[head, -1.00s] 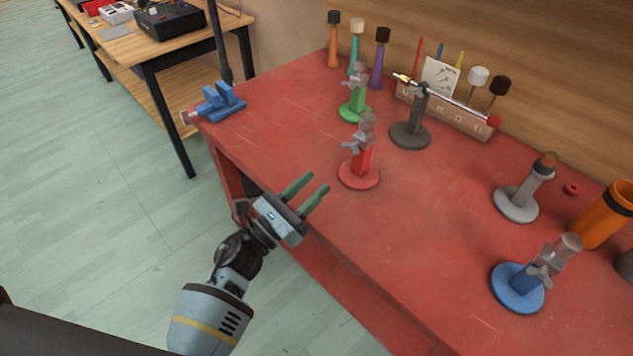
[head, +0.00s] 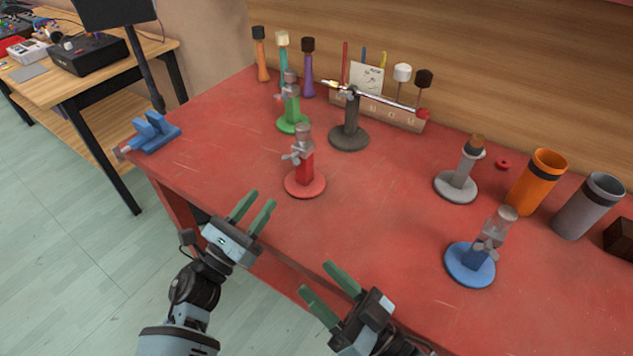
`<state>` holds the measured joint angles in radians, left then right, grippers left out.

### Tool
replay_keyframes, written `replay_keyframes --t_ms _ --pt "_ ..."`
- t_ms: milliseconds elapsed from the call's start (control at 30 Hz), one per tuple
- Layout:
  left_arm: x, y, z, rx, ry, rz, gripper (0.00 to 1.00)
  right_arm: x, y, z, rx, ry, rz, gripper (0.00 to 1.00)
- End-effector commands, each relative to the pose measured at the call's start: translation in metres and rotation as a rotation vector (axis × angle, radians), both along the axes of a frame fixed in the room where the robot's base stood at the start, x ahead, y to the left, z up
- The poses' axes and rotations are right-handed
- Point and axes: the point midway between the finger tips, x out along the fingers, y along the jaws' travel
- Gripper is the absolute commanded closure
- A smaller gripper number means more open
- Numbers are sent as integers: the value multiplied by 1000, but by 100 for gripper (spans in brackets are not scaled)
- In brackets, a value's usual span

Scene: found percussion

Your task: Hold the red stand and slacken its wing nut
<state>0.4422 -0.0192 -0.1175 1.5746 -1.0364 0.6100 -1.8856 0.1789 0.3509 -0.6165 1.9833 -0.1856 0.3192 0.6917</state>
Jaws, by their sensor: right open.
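The red stand (head: 305,180) stands upright on the red table, with a round base and a short red post. Its grey wing nut (head: 293,156) sticks out to the left near the top of the post, under a grey upper piece. My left gripper (head: 258,209) is open and empty at the table's front edge, below and left of the red stand and apart from it. My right gripper (head: 323,286) is open and empty over the front edge, below the stand, its fingers pointing up and left.
A green stand (head: 291,118) and a dark stand (head: 349,132) holding a rod are behind the red stand. A grey stand (head: 457,184), a blue stand (head: 470,266), an orange tube (head: 535,184) and a grey tube (head: 588,208) stand right. A blue vise (head: 153,132) sits at the left corner.

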Motion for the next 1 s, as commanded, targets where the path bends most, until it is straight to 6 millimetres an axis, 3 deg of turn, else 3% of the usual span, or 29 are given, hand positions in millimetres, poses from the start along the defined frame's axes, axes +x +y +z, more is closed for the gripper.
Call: replay_keyframes --t_ms 33,100,300,500,700,1000 --pt "0 0 0 0 0 0 64 22 3 20 17 -24 -21 47" --pt "0 0 0 0 0 0 64 50 7 35 -2 -32 -60 47" --pt "0 0 0 0 0 0 64 123 15 49 -171 -1 -211 47" --pt "0 0 0 0 0 0 64 180 14 65 -331 42 -367 47" --pt "0 0 0 0 0 0 64 212 8 80 -427 82 -479 47" --pt "0 0 0 0 0 0 64 223 5 86 -463 101 -524 47"
